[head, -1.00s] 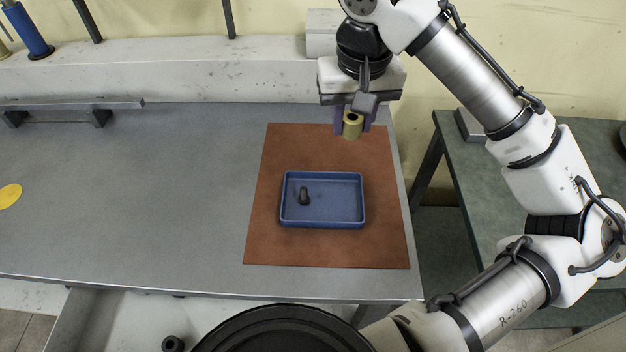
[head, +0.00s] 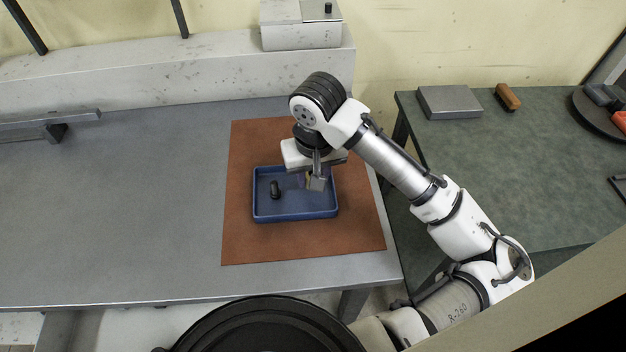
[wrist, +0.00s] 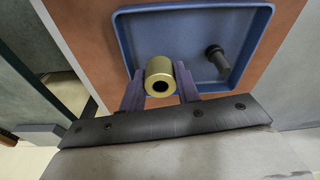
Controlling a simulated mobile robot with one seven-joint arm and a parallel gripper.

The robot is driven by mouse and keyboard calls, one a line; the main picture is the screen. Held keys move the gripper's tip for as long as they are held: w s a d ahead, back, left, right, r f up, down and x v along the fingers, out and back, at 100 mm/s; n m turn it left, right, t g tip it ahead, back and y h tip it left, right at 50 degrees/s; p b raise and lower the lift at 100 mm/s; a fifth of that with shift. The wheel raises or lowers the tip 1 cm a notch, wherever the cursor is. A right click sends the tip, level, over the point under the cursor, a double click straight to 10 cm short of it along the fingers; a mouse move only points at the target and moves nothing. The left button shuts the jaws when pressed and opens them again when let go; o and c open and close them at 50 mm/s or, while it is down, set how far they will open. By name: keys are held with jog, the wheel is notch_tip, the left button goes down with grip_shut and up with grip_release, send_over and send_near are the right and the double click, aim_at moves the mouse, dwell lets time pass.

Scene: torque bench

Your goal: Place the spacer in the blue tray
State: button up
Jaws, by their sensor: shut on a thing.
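The spacer is a short brass-coloured cylinder with a hole through it. It shows clearly in the wrist view (wrist: 160,67), held between the two purple fingers of my gripper (wrist: 158,78). In the head view my gripper (head: 309,181) is over the right part of the blue tray (head: 285,218), and only a sliver of the spacer shows behind it. The blue tray also shows in the wrist view (wrist: 122,30), beyond the spacer. How high the spacer is above the tray floor is hard to tell.
A dark bolt-like piece (head: 275,190) lies in the left part of the tray. The tray rests on a brown mat (head: 245,240) on the grey bench (head: 120,200). A green side table (head: 480,160) stands to the right with a grey box (head: 449,102) on it.

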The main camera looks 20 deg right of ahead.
jog(key=shift+f, duration=1.3)
jog(key=shift+f, duration=0.2)
jog(key=o, duration=0.8)
jog(key=shift+r, duration=0.15)
jog(key=r, duration=0.4)
jog(key=s+r, duration=0.1)
jog(key=r, duration=0.7)
jog(key=shift+s, duration=0.2)
